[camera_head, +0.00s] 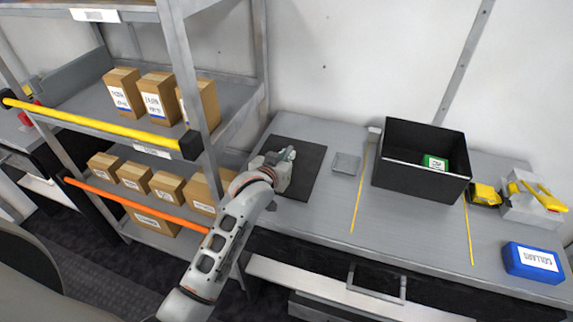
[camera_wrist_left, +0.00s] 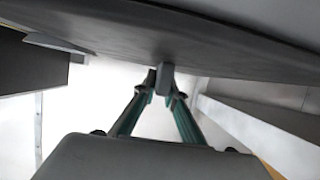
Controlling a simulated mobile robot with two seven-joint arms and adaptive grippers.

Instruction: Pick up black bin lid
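The black bin lid (camera_head: 309,176) is a flat dark panel at the left end of the grey workbench in the head view. In the left wrist view, the lid (camera_wrist_left: 230,45) spans the top of the picture, with a small grey tab-like handle. My left gripper (camera_head: 288,154) is over the lid; in the wrist view its two teal fingers (camera_wrist_left: 163,88) close in on both sides of the handle and appear to grip it. I cannot tell whether the lid is clear of the bench. My right gripper is not in view.
An open black bin (camera_head: 420,188) holding a green item stands right of the lid, between yellow lines. A small grey tray (camera_head: 346,164) lies between them. Shelves with cardboard boxes (camera_head: 158,97) stand close at left. A blue box (camera_head: 533,262) sits at right.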

